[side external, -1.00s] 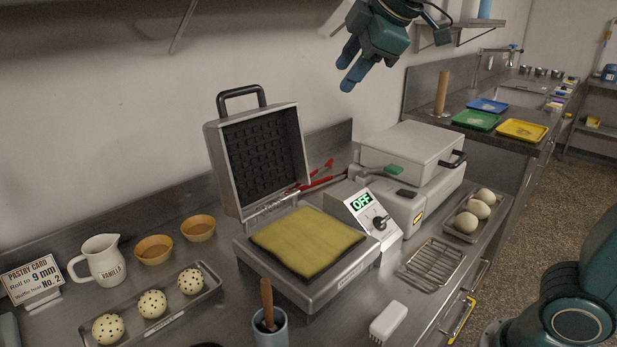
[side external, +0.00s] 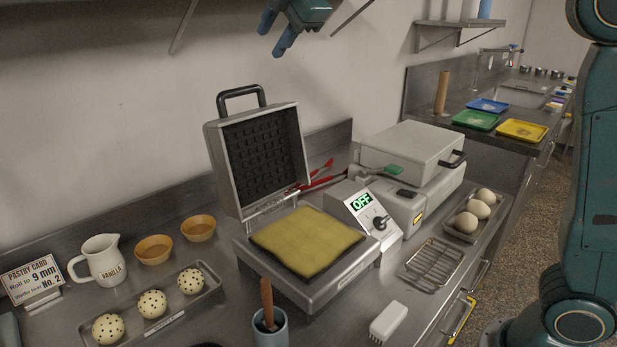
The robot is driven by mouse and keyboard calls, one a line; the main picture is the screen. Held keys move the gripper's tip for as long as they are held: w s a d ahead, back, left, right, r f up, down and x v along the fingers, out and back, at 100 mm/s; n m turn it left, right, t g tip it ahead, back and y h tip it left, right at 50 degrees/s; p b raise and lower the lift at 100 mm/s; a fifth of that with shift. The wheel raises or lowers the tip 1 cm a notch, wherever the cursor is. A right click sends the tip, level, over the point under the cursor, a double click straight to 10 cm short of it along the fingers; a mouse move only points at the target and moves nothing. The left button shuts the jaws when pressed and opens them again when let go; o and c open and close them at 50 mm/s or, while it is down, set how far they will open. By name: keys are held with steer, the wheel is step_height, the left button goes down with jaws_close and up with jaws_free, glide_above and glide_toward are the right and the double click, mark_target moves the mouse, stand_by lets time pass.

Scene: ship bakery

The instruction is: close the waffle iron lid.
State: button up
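The waffle iron (side external: 310,290) stands on the steel counter with its lid (side external: 228,170) raised, tilted back near upright. The lid's dark grid plate faces the front, and a black handle (side external: 241,91) tops it. A flat yellow sheet of batter or dough (side external: 307,241) covers the lower plate. My gripper (side external: 272,36) is in the air above and slightly right of the lid handle, apart from it, at the picture's top edge. Its blue fingers point down and are spread apart with nothing visible between them.
Red-handled tongs (side external: 322,178) lie behind. A blue cup (side external: 268,333) stands in front. A jug (side external: 101,262), bowls (side external: 153,249) and a dough-ball tray (side external: 205,300) are left.

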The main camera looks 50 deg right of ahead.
mark_target(244, 89)
steer(key=x, duration=1.3)
steer(key=shift+w+f, duration=0.15)
steer(key=shift+f, duration=0.15)
steer(key=shift+c, duration=0.2)
jaws_close()
